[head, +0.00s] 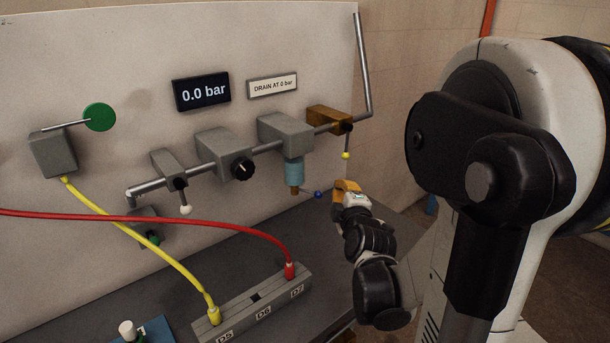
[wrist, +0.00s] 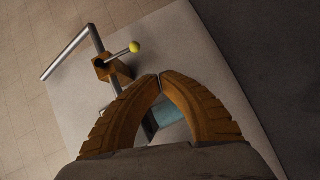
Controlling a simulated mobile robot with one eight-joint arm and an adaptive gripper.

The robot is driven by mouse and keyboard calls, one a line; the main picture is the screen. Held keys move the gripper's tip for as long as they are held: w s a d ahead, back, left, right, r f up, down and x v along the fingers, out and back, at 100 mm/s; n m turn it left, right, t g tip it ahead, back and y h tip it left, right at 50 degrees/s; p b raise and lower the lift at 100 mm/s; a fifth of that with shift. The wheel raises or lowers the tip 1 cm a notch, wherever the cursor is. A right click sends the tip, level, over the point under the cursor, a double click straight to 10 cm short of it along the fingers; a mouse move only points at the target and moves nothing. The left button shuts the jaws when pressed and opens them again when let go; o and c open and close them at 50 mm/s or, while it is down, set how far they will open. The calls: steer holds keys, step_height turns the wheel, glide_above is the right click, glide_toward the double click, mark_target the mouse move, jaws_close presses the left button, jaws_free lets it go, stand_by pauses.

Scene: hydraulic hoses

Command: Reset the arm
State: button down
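My gripper (head: 347,186) is in front of the panel, to the right of the blue-knobbed lever (head: 318,194) and below the yellow-knobbed lever (head: 346,155). In the wrist view its two orange fingers (wrist: 160,76) curve together and their tips meet. Nothing shows held between them. The blue-grey cylinder (wrist: 165,113) shows behind the gap between the fingers. The yellow knob (wrist: 135,47) is beyond the fingertips, apart from them. My arm fills the right side of the head view.
The grey panel (head: 70,80) carries a pipe with valves, a display (head: 202,91) reading 0.0 bar and a sign (head: 272,85) reading "DRAIN AT 0 bar". A yellow hose (head: 130,235) and a red hose (head: 150,219) run to the labelled block (head: 250,308) on the dark bench.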

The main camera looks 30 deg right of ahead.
steer(key=a+m+g+y, duration=0.25)
steer(key=a+y, duration=0.25)
steer(key=a, duration=1.1)
steer(key=s+a+f+m+g+y, duration=0.2)
steer(key=s+a+m+g, duration=0.3)
steer(key=s+a, duration=0.7)
steer(key=s+m, duration=0.2)
steer(key=s, duration=0.1)
steer(key=shift+s+a+f+y, duration=0.2)
steer(key=shift+f+y, duration=0.1)
